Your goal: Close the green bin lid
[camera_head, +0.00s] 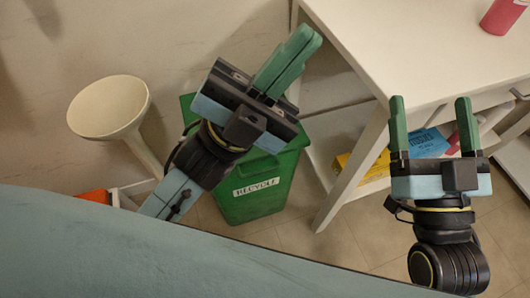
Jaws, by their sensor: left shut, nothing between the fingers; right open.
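The green bin (255,200) with a "RECYCLE" label stands on the floor, left of the white table. My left gripper (299,48) is shut and empty, and its body and wrist cover much of the bin's top in the picture. Green edges of the top show on either side of the gripper, but whether the lid is up or down cannot be told. Contact between the gripper and the bin cannot be made out. My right gripper (430,105) is open and empty, in front of the table's lower shelf in the picture.
A white table (400,45) with a pinkish-red container (503,15) on top fills the upper right. A blue box (428,142) and a yellow box (345,162) are on its lower shelf. A cream round-topped stand (110,100) is left of the bin.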

